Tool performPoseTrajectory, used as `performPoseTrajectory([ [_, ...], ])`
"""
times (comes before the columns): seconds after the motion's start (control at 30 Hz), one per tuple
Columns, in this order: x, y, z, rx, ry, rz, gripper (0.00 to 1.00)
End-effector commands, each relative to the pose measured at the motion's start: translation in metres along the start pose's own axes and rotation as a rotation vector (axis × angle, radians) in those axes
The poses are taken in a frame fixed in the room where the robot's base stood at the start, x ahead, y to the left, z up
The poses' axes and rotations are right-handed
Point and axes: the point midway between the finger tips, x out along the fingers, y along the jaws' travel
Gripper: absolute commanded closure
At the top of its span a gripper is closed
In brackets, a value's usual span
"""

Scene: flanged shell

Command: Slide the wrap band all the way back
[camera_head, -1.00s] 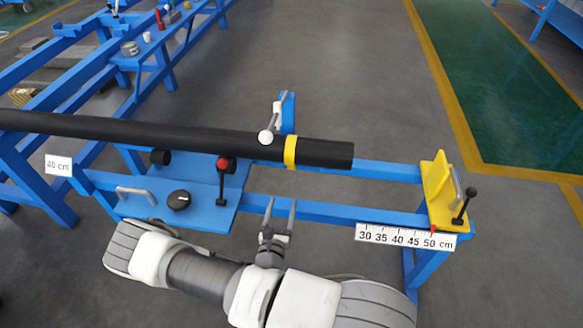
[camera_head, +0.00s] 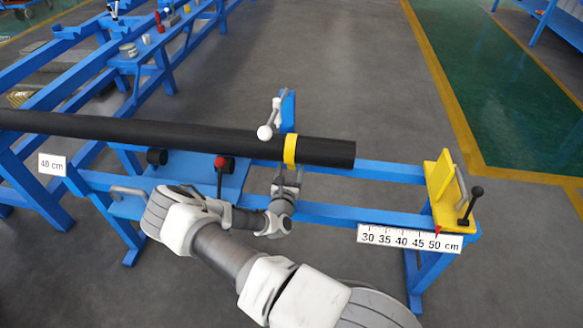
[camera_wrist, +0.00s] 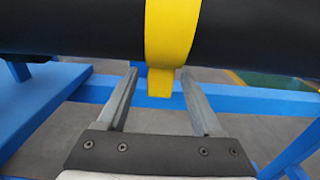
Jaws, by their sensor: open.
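The yellow wrap band (camera_head: 290,149) is around the black pipe (camera_head: 200,137), a short way in from its right end. In the wrist view the band (camera_wrist: 171,30) has a tab hanging below the pipe. My gripper (camera_head: 287,172) is just in front of and below the band in the head view. In the wrist view my gripper (camera_wrist: 160,88) is open, with one finger on each side of the tab. The fingers appear apart from the tab, and nothing is held between them.
The blue frame (camera_head: 340,213) carries a white-knobbed lever (camera_head: 265,132) behind the pipe and a red-knobbed lever (camera_head: 219,163) in front. A yellow stop (camera_head: 443,190) with a black-knobbed handle stands at right, above a scale plate (camera_head: 410,239). A "40 cm" sign (camera_head: 53,164) is at left.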

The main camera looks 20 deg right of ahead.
Motion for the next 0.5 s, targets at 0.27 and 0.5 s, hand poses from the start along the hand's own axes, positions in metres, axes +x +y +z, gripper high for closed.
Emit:
performPoseTrajectory([
  [0.27, 0.0081, -0.0005, 0.0004, -0.001, 0.001, -0.001, 0.32],
  [0.5, 0.0077, -0.0004, 0.0004, -0.001, 0.0, 0.0, 0.54],
])
